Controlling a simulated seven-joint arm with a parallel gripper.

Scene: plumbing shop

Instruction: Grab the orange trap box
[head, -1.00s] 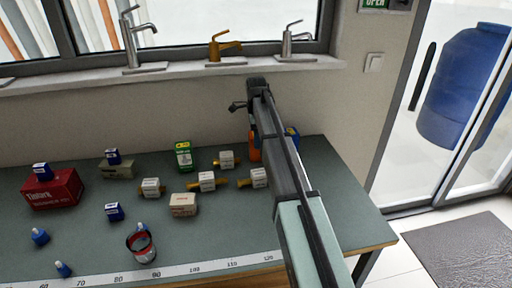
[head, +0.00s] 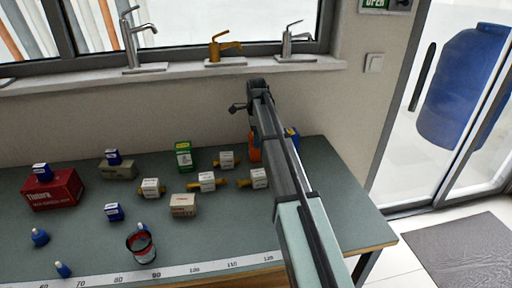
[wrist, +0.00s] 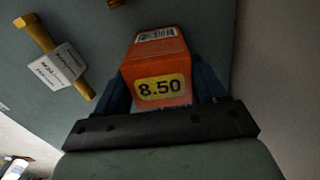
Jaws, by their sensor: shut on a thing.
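The orange trap box (wrist: 157,66) is between the two blue fingers of my gripper (wrist: 163,92) in the wrist view. It has a yellow "8.50" label and a barcode on its end. My gripper is shut on it. In the head view the orange box (head: 254,147) shows only as a sliver at the back right of the bench, mostly hidden behind my arm. A bit of blue finger (head: 292,133) shows at the right of the arm. I cannot tell whether the box still touches the bench.
Several white-labelled boxes with brass fittings (head: 259,178) lie left of the arm. A green box (head: 184,155) stands behind them. A red box (head: 53,190) is at the far left. The wall and window sill (head: 180,72) rise behind the bench (head: 330,188).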

